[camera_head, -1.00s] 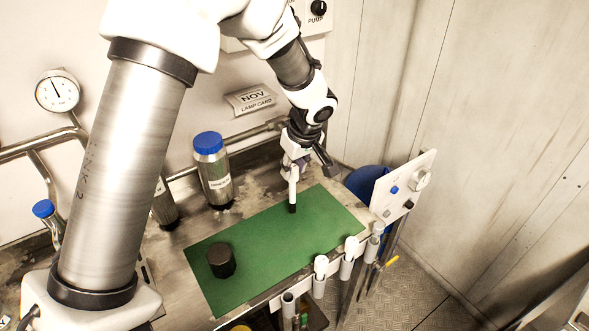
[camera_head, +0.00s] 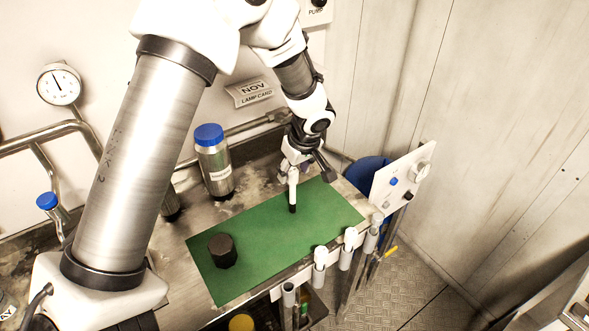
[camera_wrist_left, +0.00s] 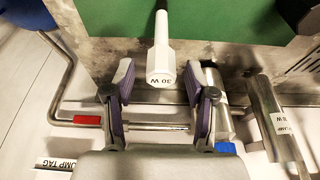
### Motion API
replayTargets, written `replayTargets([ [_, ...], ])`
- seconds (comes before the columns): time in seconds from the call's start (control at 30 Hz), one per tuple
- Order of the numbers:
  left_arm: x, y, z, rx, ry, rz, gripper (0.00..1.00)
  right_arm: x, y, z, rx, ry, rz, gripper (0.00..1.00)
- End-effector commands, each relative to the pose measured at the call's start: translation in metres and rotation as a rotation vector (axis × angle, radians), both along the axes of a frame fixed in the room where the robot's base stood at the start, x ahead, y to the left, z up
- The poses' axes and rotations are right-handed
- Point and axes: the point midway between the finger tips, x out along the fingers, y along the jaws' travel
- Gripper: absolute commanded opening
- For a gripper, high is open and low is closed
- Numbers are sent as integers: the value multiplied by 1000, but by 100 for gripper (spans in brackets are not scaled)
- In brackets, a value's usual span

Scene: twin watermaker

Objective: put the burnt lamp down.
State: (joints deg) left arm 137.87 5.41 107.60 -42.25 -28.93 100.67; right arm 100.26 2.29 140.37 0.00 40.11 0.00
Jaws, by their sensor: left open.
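The lamp (camera_head: 293,188) is a slim white tube with a dark lower end, standing about upright on the green mat (camera_head: 275,235) toward its back right part. In the left wrist view the lamp (camera_wrist_left: 162,55) shows its wider white end, marked "30 W". My left gripper (camera_head: 293,170) is above the mat at the lamp's upper end. In the left wrist view the left gripper (camera_wrist_left: 160,72) is open, one finger on each side of the lamp's end, with gaps between. My right gripper is not in view.
A short black cylinder (camera_head: 222,251) stands on the mat's left part. A blue-lidded metal bottle (camera_head: 214,165) stands behind the mat. White-topped tubes (camera_head: 319,268) line the bench's front edge. A white panel (camera_head: 400,185) with knobs stands at right. The mat's middle is clear.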

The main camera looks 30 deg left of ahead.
Motion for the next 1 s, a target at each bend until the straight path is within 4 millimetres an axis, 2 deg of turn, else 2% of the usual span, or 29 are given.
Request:
replayTargets([
  [0.07,0,0,6,0,0,0,56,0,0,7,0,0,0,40],
  [0.17,0,-4,17,2,-6,0,56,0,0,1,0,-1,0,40],
  [0.4,-7,-21,76,3,-7,0,56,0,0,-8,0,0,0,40],
  [0.6,-12,-30,111,1,-3,0,56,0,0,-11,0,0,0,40],
  [0.73,-13,-32,118,0,-1,0,56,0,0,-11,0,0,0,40],
  [1.0,-14,-32,118,0,0,0,56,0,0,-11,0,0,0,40],
])
